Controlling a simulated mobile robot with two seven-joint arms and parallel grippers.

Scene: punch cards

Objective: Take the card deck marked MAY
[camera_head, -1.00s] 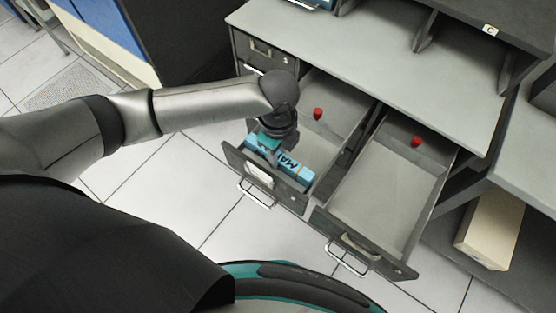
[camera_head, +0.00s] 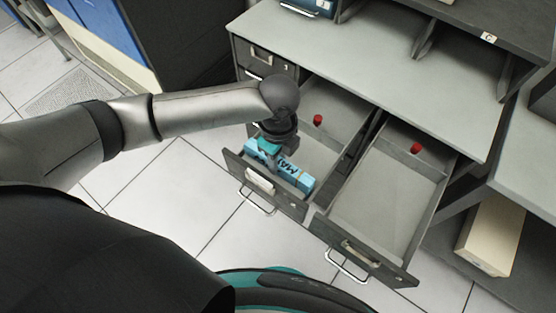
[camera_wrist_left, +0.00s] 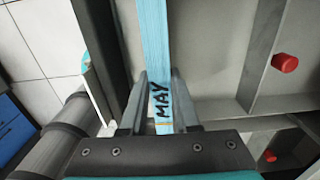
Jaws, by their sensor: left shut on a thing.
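The blue card deck marked MAY (camera_head: 291,177) is at the front of the left open drawer (camera_head: 329,130), just behind its front panel. My left gripper (camera_head: 268,152) comes down from above and is shut on the deck near its left end. In the left wrist view the deck (camera_wrist_left: 155,50) runs between the two fingers (camera_wrist_left: 158,100), with the black letters MAY facing the camera. Whether the deck touches the drawer floor cannot be told. My right gripper is not in view.
A second open drawer (camera_head: 375,200) to the right looks empty apart from a red knob (camera_head: 416,148). Another red knob (camera_head: 318,119) is in the left drawer. The grey desktop (camera_head: 370,70) overhangs behind. A cream box (camera_head: 491,235) stands at the right.

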